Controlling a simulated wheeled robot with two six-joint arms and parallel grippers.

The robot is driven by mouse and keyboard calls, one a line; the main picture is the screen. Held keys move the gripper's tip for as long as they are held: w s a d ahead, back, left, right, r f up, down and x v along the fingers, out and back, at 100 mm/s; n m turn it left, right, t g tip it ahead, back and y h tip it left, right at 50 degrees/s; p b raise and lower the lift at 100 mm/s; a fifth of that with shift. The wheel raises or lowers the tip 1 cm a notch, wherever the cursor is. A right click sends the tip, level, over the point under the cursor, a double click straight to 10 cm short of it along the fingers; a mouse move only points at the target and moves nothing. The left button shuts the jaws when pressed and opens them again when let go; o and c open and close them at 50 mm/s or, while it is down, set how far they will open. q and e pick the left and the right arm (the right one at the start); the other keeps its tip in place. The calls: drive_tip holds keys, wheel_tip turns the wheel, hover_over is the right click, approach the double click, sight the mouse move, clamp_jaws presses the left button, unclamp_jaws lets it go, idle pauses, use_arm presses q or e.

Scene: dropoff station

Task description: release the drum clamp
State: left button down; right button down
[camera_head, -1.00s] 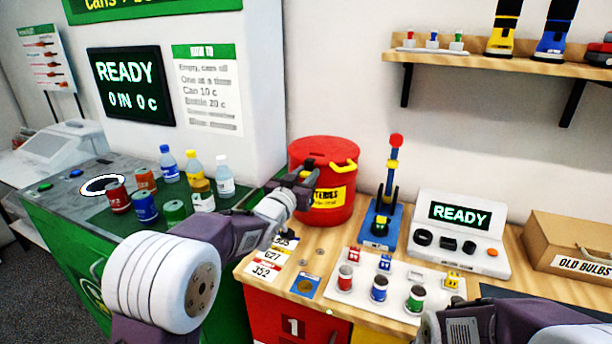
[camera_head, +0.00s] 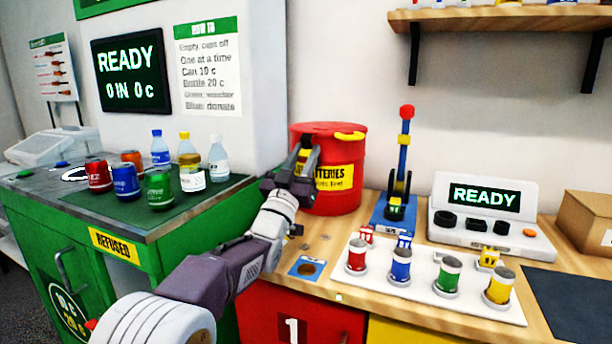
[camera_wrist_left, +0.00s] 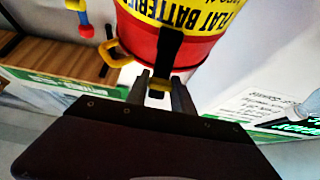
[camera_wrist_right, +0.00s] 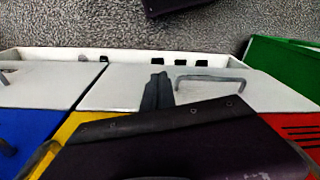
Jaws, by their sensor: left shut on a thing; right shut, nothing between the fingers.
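The red drum (camera_head: 345,190) stands upright on the wooden counter, with a yellow label about flat batteries. A black clamp lever (camera_wrist_left: 170,55) with a yellow end lies against its side; in the head view it is mostly hidden by my gripper. My left gripper (camera_wrist_left: 160,88) is shut on this lever near its yellow end, close to the drum. In the head view my left gripper (camera_head: 297,165) is at the drum's left front. A yellow handle (camera_head: 350,135) sits at the drum's rim. My right gripper (camera_wrist_right: 157,90) is shut and empty above pale lids.
Right of the drum stands a blue-based device (camera_head: 397,208) with a red-knobbed lever. A white tray (camera_head: 430,292) holds several small cans. A READY display unit (camera_head: 485,215) stands behind it. Left is a green counter (camera_head: 185,225) with cans and bottles.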

use_arm(q)
drive_tip(key=shift+f+b, duration=0.15)
drive_tip(key=shift+b, duration=0.4)
use_arm(e)
drive_tip(key=shift+f, duration=0.95)
use_arm(q)
drive_tip(key=c, duration=1.1)
unclamp_jaws()
drive_tip(key=shift+s, duration=0.1)
drive_tip(key=shift+s+f, duration=0.15)
drive_tip(key=shift+f, duration=0.05)
drive_tip(key=s+a+b, duration=0.1)
drive_tip(key=s, duration=0.3)
drive_tip(key=s+a+b, duration=0.1)
drive_tip(key=s+b, duration=0.1)
drive_tip(key=s, duration=0.2)
drive_tip(key=s+a+b, duration=0.1)
drive_tip(key=s+a, duration=0.1)
drive_tip(key=s, duration=0.2)
drive_tip(key=shift+f, duration=0.1)
use_arm(e)
wheel_tip(320, 180, down, 4)
drive_tip(key=shift+f, duration=0.15)
